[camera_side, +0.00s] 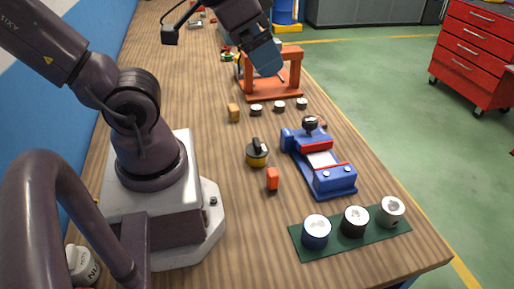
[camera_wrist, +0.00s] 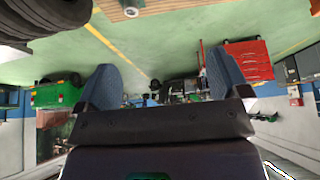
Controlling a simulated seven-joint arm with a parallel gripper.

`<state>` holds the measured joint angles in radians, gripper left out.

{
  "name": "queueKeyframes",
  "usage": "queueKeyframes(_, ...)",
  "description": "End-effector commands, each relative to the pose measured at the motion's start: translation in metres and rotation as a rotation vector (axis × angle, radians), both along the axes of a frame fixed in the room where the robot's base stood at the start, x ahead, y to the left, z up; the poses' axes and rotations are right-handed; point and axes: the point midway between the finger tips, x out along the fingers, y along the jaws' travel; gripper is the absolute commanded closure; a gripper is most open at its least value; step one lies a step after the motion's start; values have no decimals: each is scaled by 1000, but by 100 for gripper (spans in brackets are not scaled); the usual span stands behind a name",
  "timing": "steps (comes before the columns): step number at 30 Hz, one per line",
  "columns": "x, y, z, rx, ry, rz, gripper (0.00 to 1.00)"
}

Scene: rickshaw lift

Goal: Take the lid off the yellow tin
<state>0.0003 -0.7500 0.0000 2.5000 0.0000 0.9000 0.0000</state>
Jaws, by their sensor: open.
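The yellow tin (camera_side: 258,160) stands on the wooden table in the side view, left of the blue fixture. A dark lid (camera_side: 256,147) with a raised grip sits on top of it. My gripper (camera_side: 268,66) is high at the back of the table, by the orange frame and well away from the tin. In the wrist view, the two blue-grey fingers of my gripper (camera_wrist: 162,82) are wide apart with nothing between them. The tin is not visible in the wrist view.
A blue fixture (camera_side: 324,172) stands right of the tin. An orange frame (camera_side: 273,97), a tan block (camera_side: 233,112) and small round pieces (camera_side: 279,106) are behind. A green mat (camera_side: 297,238) with three cans is at the front.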

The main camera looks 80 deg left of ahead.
Motion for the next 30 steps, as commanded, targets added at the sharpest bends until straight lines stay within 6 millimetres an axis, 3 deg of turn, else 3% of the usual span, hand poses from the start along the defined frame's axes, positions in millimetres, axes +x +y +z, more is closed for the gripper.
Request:
queueKeyframes(5, 3, -15, -13, -9, 67, -79, 6)
queueKeyframes(11, 8, -32, -74, -115, 367, -108, 6)
queueKeyframes(17, 3, -38, -141, -183, 648, 107, 6)
queueKeyframes(20, -1, -31, -170, -161, 735, 289, 6)
queueKeyframes(24, -4, -7, -202, -80, 750, 603, 6)
queueKeyframes(27, 1, 19, -213, -5, 664, 846, 6)
queueKeyframes(30, 10, 47, -213, 46, 512, 1073, 6)
